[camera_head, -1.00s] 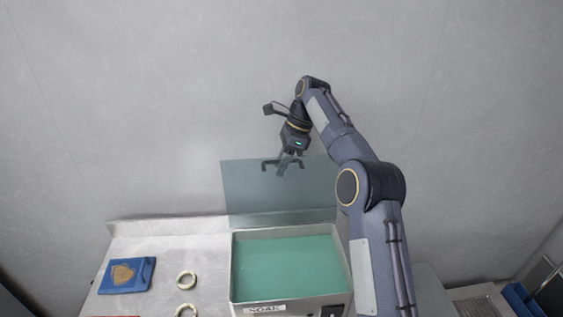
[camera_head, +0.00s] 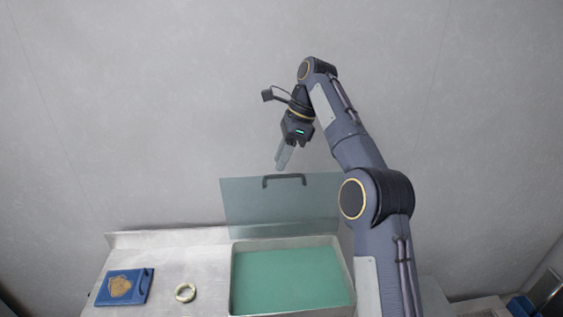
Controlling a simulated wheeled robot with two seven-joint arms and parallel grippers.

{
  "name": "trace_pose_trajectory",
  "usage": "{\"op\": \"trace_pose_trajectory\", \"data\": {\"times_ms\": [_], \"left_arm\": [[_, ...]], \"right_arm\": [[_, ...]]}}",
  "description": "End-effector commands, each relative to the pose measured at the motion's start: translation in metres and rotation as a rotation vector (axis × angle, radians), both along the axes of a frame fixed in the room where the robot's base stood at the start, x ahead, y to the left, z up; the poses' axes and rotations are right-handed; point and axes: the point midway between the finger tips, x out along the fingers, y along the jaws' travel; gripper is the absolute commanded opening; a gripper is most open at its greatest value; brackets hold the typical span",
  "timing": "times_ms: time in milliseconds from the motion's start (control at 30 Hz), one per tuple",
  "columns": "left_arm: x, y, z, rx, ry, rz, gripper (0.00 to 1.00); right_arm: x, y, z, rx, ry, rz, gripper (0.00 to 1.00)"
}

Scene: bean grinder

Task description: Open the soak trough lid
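The soak trough (camera_head: 235,285) is a pale metal box holding green liquid (camera_head: 290,277), at the lower middle. Its lid (camera_head: 265,212) is a translucent grey-blue panel standing upright at the trough's back edge. A dark bar handle (camera_head: 284,178) sits near the lid's top edge. My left gripper is not in view.
A blue box with a tan emblem (camera_head: 121,289) and a pale ring (camera_head: 186,292) lie on the metal counter (camera_head: 170,246) left of the trough. A plain wall stands close behind. Blue and dark items (camera_head: 525,305) are at the lower right.

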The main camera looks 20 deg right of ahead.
Motion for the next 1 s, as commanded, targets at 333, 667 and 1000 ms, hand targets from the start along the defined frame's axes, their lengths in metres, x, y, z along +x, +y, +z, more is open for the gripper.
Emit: {"op": "trace_pose_trajectory", "data": {"times_ms": [333, 667, 1000], "left_arm": [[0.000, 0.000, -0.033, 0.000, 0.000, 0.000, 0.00], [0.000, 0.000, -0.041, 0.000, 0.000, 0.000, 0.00], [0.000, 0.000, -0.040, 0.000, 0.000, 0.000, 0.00]], "right_arm": [[-0.066, 0.024, 0.039, 0.000, -0.002, 0.002, 0.32], [-0.098, 0.036, 0.057, -0.001, 0.000, 0.000, 0.32], [-0.099, 0.036, 0.058, -0.001, 0.002, 0.000, 0.32]]}}
